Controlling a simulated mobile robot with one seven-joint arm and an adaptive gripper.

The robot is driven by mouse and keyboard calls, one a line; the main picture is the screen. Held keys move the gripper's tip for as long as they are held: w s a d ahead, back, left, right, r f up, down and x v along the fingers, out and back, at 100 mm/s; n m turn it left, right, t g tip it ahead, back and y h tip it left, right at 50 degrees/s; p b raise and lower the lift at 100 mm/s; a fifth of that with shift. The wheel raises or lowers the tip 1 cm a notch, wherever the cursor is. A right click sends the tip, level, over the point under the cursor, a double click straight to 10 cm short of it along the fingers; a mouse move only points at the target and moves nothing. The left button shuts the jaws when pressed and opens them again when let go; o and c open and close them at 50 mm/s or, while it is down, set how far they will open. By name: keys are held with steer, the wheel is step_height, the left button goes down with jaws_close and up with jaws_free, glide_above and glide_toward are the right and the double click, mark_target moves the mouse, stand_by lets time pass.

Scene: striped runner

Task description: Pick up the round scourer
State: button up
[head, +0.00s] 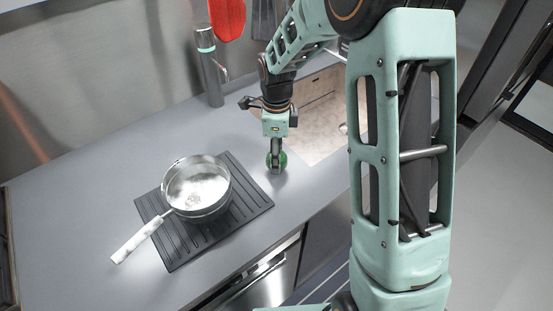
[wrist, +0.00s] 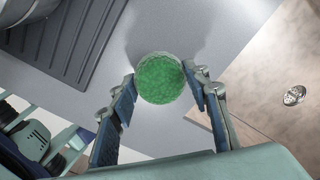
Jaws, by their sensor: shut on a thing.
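The round scourer (wrist: 160,78) is a green, rough-textured disc, seen between the fingers in the wrist view. In the head view the scourer (head: 283,159) shows as green edges on either side of my finger. My gripper (head: 276,168) points down at the counter, to the right of the black drying mat. In the wrist view my gripper (wrist: 163,95) has its blue-padded fingers on either side of the scourer, shut on it. The scourer is at or close to the counter surface; I cannot tell whether it touches.
A steel pan (head: 197,187) with a pale handle stands on the black ribbed mat (head: 245,205), left of my gripper. A sink (head: 318,115) with a drain lies to the right. The counter's front edge (head: 285,232) is close.

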steer(key=s+a+r+b, duration=0.1)
steer(key=s+r+b, duration=0.1)
steer(key=s+r, duration=0.9)
steer(key=shift+s+a+r, duration=0.2)
steer(key=shift+s+a, duration=0.2)
steer(key=shift+s, duration=1.05)
